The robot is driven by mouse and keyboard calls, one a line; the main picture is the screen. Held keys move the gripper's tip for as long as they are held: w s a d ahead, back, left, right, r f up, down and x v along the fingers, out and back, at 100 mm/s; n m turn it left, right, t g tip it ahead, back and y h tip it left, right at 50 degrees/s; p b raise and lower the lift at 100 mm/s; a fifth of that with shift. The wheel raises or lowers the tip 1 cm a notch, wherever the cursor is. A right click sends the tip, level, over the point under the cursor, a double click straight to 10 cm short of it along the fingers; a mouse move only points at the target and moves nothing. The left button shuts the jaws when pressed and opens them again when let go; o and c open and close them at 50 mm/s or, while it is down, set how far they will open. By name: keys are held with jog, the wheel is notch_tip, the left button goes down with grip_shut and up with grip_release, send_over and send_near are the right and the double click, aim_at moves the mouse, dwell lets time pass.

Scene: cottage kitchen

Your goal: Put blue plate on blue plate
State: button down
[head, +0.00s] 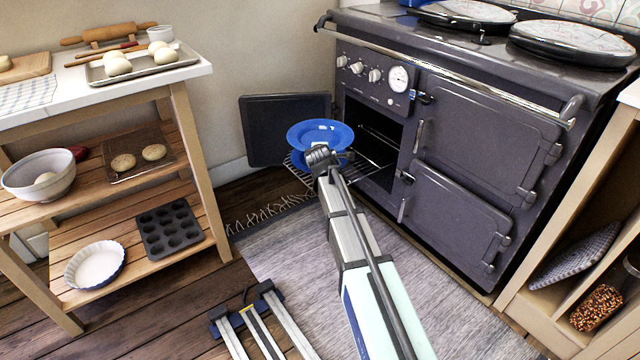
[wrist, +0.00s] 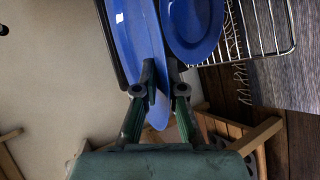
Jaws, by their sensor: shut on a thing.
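My gripper (head: 325,150) is shut on a blue plate (head: 320,132) near its rim, in front of the open oven. In the wrist view the held plate (wrist: 137,38) is seen nearly edge-on between the fingers (wrist: 161,78). A second blue plate (wrist: 193,25) is on the wire rack (wrist: 265,30) beside it in that view. In the head view this lower plate is mostly hidden by the held plate and my gripper. The held plate is above the rack; the exact gap between the plates cannot be told.
The oven door (head: 285,128) stands open at the left of the dark range (head: 490,130). A wooden shelf unit (head: 200,165) with a bowl, muffin tin and white dish stands at left. A grey rug (head: 290,250) covers the floor.

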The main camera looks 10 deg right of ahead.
notch_tip(320, 180, down, 13)
jog(key=b, duration=0.5)
jog(key=shift+f, duration=0.5)
jog(key=c, duration=1.3)
grip_release()
jog(key=shift+f, duration=0.1)
